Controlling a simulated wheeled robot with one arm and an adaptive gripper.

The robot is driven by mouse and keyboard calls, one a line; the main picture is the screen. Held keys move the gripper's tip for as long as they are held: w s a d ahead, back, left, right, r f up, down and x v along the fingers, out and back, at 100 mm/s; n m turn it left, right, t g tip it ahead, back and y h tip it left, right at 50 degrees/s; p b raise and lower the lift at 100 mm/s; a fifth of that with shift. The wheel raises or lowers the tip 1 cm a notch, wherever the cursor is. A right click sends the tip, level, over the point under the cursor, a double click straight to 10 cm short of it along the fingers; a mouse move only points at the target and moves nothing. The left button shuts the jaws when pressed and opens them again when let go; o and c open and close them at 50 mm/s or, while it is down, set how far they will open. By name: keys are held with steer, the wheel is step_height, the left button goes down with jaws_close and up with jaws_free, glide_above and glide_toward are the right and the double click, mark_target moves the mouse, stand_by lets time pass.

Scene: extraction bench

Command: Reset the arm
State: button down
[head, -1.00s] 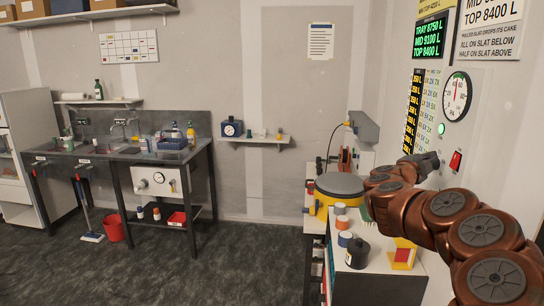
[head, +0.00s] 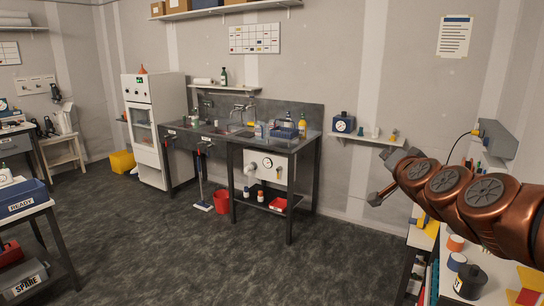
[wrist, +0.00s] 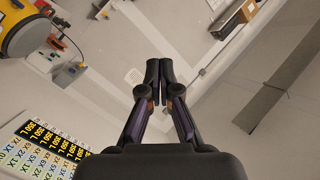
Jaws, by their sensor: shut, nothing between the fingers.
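My arm, with copper-coloured links, reaches in from the right edge of the head view. My gripper (wrist: 159,72) shows in the wrist view with its dark fingers together and nothing between them. In the head view the arm's far end (head: 378,197) is raised in the air, to the right of the sink bench and in front of the wall shelf; the fingers are too small there to make out well. The gripper touches nothing that I can see.
The sink bench (head: 303,142) stands at the back wall, with a red bucket (head: 222,202) beside it. A white cabinet (head: 150,118) is left of it. A blue READY bin (head: 20,197) is at the left. A cluttered white bench (head: 497,280) lies below my arm. The dark floor (head: 150,245) is clear.

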steer(key=s+a+f+n+g+y, duration=0.5)
steer(key=a+f, duration=0.3)
steer(key=a, duration=0.5)
steer(key=s+a+f+n+g, duration=0.3)
steer(key=s+a+f+g, duration=0.15)
steer(key=s+f, duration=0.6)
steer(key=s+d+f+g+h, duration=0.1)
steer(key=s+f+g, duration=0.1)
steer(key=s, duration=0.7)
steer(key=s+d+f+g+h, duration=0.1)
steer(key=s+f+g, duration=0.2)
steer(key=s, duration=0.7)
steer(key=s+d+f+n+g+h, duration=0.1)
steer(key=s+d+f+g, duration=0.1)
steer(key=s, duration=0.7)
steer(key=shift+s+f+g+h, duration=0.3)
steer(key=shift+f+g, duration=0.35)
steer(key=shift+g, duration=0.3)
steer(key=shift+d, duration=0.2)
